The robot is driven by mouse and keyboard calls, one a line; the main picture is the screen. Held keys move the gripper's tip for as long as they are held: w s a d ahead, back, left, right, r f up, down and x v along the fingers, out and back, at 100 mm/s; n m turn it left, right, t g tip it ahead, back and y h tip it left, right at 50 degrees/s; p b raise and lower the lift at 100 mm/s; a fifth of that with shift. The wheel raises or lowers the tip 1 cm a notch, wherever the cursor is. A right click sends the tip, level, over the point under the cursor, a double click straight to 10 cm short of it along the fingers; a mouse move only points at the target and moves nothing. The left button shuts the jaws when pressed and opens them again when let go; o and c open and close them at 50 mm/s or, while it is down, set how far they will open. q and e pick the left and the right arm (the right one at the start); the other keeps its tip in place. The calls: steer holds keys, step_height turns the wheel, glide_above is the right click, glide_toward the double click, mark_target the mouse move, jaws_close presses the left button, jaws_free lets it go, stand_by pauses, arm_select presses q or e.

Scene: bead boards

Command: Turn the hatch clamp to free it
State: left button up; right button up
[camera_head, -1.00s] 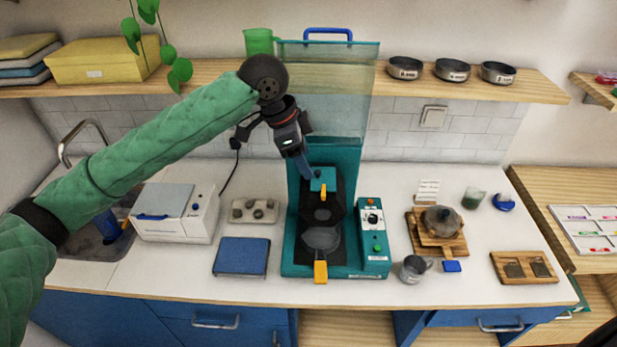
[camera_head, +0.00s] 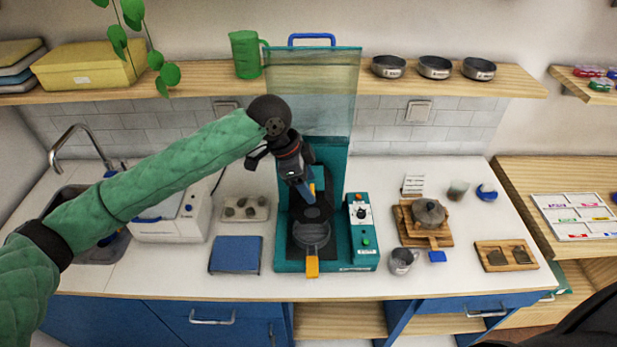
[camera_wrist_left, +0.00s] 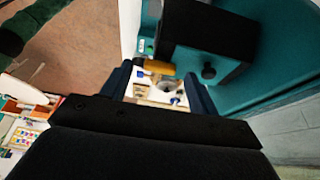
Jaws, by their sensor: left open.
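The teal machine (camera_head: 347,248) stands mid-counter with its clear hood (camera_head: 320,100) raised. A short orange lever (camera_head: 313,187) sits at its black upper block; I take it to be the clamp's lever. My left gripper (camera_head: 307,198) is in front of that block, pointing down, and partly covers the lever. In the left wrist view, the open blue fingers (camera_wrist_left: 158,88) stand apart with an orange handle (camera_wrist_left: 158,69) between or just beyond them, next to a black block (camera_wrist_left: 210,35). I cannot tell whether they touch it. A round dark pan with an orange handle (camera_head: 312,267) sits lower on the machine.
A control box (camera_head: 361,228) adjoins the machine on the right. A blue pad (camera_head: 236,254) and a tray of stones (camera_head: 244,208) lie to the left. A metal cup (camera_head: 402,261) and a wooden board with a pot (camera_head: 429,213) stand right. A shelf (camera_head: 210,78) runs behind.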

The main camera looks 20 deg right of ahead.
arm_select(q)
steer(key=shift+d+f, duration=0.1)
steer(key=shift+f, duration=0.35)
steer(key=shift+c, duration=0.4)
steer(key=c, duration=0.9)
